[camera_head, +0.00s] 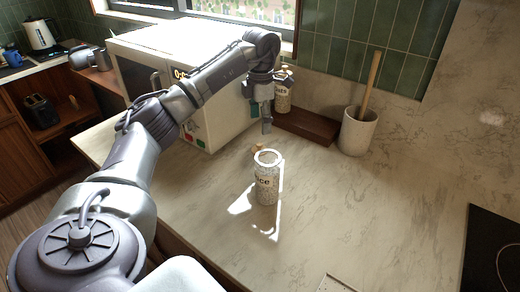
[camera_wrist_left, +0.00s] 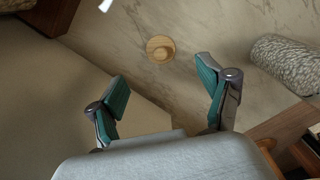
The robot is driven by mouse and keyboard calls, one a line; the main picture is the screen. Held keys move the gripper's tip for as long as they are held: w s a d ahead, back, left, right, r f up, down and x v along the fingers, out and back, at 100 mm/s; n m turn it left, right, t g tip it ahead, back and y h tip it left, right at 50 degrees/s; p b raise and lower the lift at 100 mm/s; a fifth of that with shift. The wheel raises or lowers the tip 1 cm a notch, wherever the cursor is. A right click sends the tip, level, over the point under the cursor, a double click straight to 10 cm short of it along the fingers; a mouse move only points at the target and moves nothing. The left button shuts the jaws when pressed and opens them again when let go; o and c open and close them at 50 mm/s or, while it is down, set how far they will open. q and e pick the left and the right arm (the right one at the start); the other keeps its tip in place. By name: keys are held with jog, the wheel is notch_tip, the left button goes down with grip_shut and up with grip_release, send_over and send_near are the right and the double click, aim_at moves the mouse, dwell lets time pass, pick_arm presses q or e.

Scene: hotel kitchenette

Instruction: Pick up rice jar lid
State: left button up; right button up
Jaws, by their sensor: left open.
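The rice jar (camera_head: 267,188) stands upright on the counter in the head view. Its top looks open, with a pale rim. The small round wooden lid (camera_head: 257,147) lies on the counter just behind the jar, partly hidden by it. In the left wrist view the lid (camera_wrist_left: 160,49) lies flat, knob up, beyond the fingertips and between their lines. My left gripper (camera_head: 267,126) points down above the counter behind the jar, apart from the lid. In the left wrist view its green-padded fingers (camera_wrist_left: 163,80) are spread and empty. My right gripper is not in view.
A white microwave (camera_head: 215,112) stands close left of the gripper. A dark wooden riser (camera_head: 306,125) with a labelled jar (camera_head: 283,98) is behind it. A crock (camera_head: 358,133) with a wooden utensil stands to the right. The counter right of the rice jar is clear; a cooktop (camera_head: 492,255) is at far right.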

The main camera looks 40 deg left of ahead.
aim_at(260, 144)
pick_arm(q)
notch_tip(260, 144, down, 3)
jog(key=shift+f, duration=0.1)
jog(key=shift+f+p, duration=0.75)
jog(key=shift+f, duration=1.9)
jog(key=shift+s, duration=0.1)
jog(key=c, duration=1.4)
